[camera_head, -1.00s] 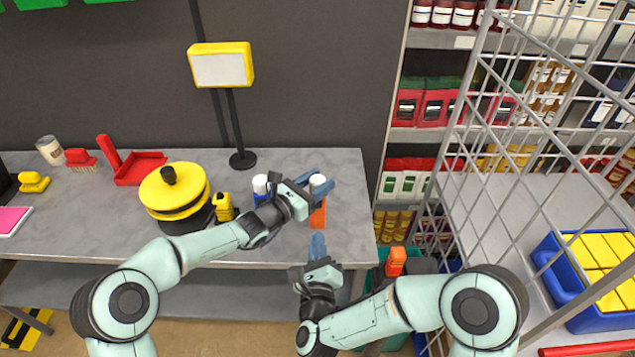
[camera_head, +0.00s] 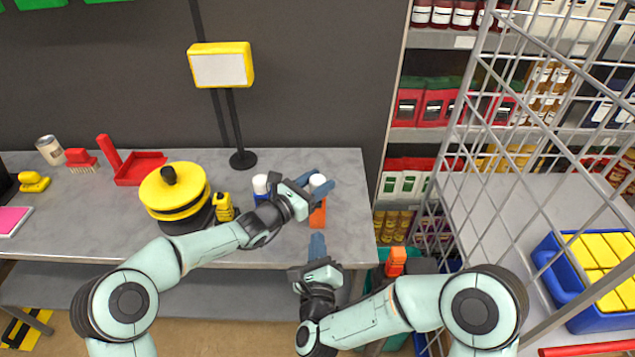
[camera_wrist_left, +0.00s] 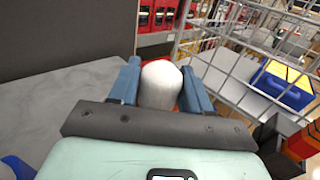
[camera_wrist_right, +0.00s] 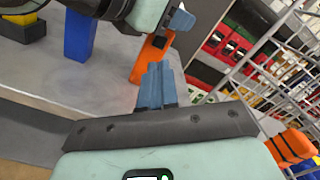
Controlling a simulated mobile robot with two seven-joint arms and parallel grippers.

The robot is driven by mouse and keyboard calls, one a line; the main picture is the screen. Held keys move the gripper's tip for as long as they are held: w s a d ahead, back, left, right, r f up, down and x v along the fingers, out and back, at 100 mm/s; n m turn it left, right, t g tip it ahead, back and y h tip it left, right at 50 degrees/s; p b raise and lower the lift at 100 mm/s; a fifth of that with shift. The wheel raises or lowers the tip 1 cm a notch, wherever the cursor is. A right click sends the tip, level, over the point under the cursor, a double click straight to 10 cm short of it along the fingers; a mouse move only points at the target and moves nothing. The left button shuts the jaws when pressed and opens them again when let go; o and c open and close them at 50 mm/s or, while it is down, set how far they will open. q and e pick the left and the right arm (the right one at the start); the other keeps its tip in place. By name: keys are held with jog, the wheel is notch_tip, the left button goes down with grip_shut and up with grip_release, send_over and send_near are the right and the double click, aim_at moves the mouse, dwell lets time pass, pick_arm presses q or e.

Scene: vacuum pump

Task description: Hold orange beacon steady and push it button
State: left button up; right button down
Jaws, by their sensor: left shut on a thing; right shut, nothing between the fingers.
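The orange beacon (camera_head: 318,217) stands upright near the right end of the grey table, with a white rounded top. My left gripper (camera_head: 322,183) is shut around its upper part. In the left wrist view the beacon's white top (camera_wrist_left: 160,84) sits between the two blue fingers. The button cannot be made out.
A blue white-topped beacon (camera_head: 260,185) stands left of the orange one, partly behind my left arm. A yellow-and-black round pump (camera_head: 175,190) and a small yellow item (camera_head: 223,206) are further left. A wire cage (camera_head: 500,150) rises at the right. The table's right end is clear.

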jog(key=shift+r, duration=0.1)
dwell(0.4)
notch_tip(320, 180, up, 4)
jog(key=w+a+n+g+y, duration=0.1)
jog(key=a+n+g+y, duration=0.15)
jog(key=n+y, duration=0.5)
jog(key=s+d+f+n+g, duration=0.2)
jog(key=d+f+n+g, duration=0.1)
jog(key=n+g, duration=0.35)
jog(key=w+t, duration=0.1)
jog(key=w, duration=0.7)
jog(key=shift+w+f+n+y, duration=0.2)
jog(key=shift+n+y, duration=0.1)
jog(key=shift+y, duration=0.15)
jog(key=shift+w+d, duration=0.1)
dwell(1.0)
